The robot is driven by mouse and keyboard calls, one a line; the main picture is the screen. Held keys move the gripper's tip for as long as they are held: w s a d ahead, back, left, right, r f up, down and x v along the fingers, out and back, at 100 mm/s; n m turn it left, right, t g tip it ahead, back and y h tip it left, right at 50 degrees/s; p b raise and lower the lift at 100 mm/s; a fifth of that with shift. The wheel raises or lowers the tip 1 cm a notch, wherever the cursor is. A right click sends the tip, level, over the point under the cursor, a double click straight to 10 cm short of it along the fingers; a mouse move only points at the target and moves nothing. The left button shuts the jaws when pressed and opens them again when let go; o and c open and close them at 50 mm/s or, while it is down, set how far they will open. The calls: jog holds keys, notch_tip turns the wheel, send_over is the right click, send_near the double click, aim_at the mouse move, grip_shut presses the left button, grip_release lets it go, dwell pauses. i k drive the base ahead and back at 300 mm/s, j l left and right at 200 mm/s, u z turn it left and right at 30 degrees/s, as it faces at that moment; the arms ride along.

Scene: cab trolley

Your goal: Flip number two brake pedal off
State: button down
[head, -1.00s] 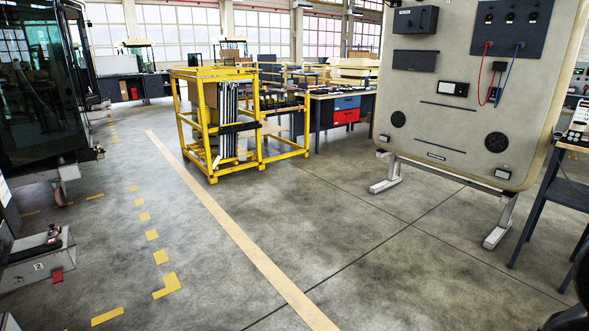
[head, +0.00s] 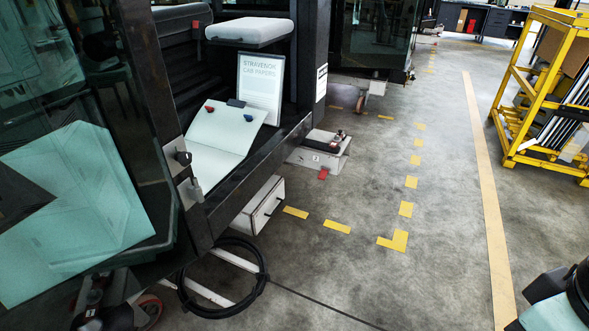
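A low pale box with a dark top, marked with the numeral 2 (head: 318,157), sits at the lower corner of the cab, near the middle of the head view. A small red tab (head: 323,174), which looks like its pedal, sticks out low at its front, close to the floor. It is too small to tell which way it is set. Part of my arm shows at the lower right corner, far from the box. My gripper is not in view.
The dark cab frame (head: 228,203) fills the left, with papers (head: 225,130) inside. A pale drawer-like box (head: 258,205) and a coiled black hose (head: 262,283) lie low beside it. A yellow rack (head: 507,105) stands right. The floor (head: 430,270) between is clear.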

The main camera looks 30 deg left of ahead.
aim_at(323, 174)
jog(key=i+u, duration=0.35)
jog(key=i+l+u, duration=0.3)
jog(key=i+u, duration=0.15)
jog(key=u, duration=0.2)
jog(key=i+l, duration=0.15)
jog(key=i, duration=0.35)
jog(key=i+l+u, duration=0.1)
jog(key=i, duration=0.35)
jog(key=i+l, duration=0.2)
jog(key=i, duration=0.3)
jog(key=i+l+u, duration=0.1)
jog(key=i, duration=0.35)
